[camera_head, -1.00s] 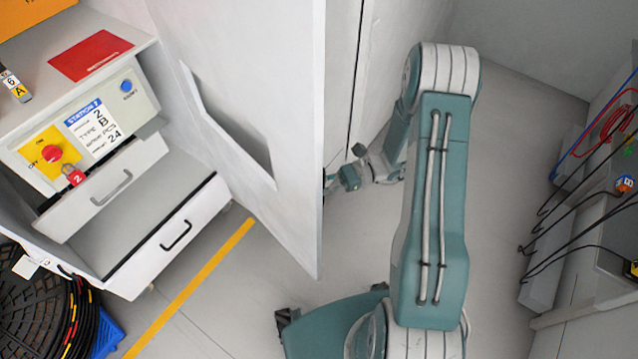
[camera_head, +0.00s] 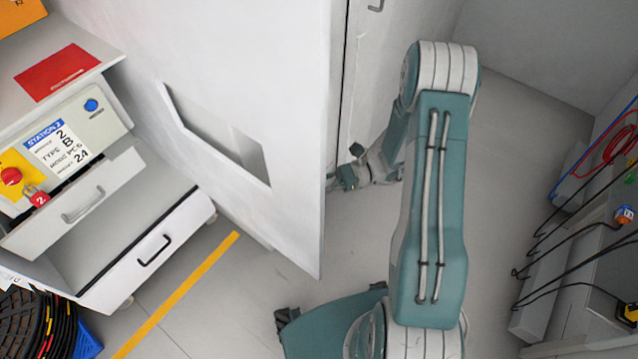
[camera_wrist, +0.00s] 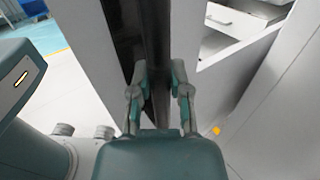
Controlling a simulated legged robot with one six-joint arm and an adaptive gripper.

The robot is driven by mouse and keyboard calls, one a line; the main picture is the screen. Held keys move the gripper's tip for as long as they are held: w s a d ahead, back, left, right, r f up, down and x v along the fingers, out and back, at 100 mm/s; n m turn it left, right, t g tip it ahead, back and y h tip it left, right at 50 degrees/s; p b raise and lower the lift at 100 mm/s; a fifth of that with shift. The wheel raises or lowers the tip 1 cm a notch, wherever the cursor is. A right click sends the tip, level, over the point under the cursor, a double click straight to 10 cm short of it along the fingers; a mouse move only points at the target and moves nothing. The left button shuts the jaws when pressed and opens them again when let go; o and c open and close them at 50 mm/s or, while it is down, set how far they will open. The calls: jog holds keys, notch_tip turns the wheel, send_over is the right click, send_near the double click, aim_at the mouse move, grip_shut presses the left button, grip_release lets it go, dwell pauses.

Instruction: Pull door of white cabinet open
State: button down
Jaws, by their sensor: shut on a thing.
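The white cabinet (camera_head: 385,70) stands behind my arm in the head view, with a dark upright seam on its front and a small handle (camera_head: 376,4) at the top edge. A large white panel (camera_head: 270,60) with a cut-out stands in front of it to the left; I cannot tell whether it is the door. My gripper (camera_head: 345,178) is low beside this panel's right edge, partly hidden. In the wrist view my gripper (camera_wrist: 158,72) has its fingers on both sides of a dark upright strip (camera_wrist: 152,30) and is shut on it. I cannot tell whether this is a handle or a door edge.
A white drawer unit (camera_head: 150,225) with a red padlock (camera_head: 37,197) stands at the left, near a yellow floor line (camera_head: 180,290). Cables hang from a grey unit (camera_head: 590,310) at the right. Bare floor (camera_head: 515,130) lies between my arm and that unit.

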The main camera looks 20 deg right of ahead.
jog(key=c, duration=0.6)
grip_release()
jog(key=shift+o, duration=0.2)
jog(key=shift+d, duration=0.1)
jog(key=d, duration=1.2)
jog(key=shift+w, duration=0.4)
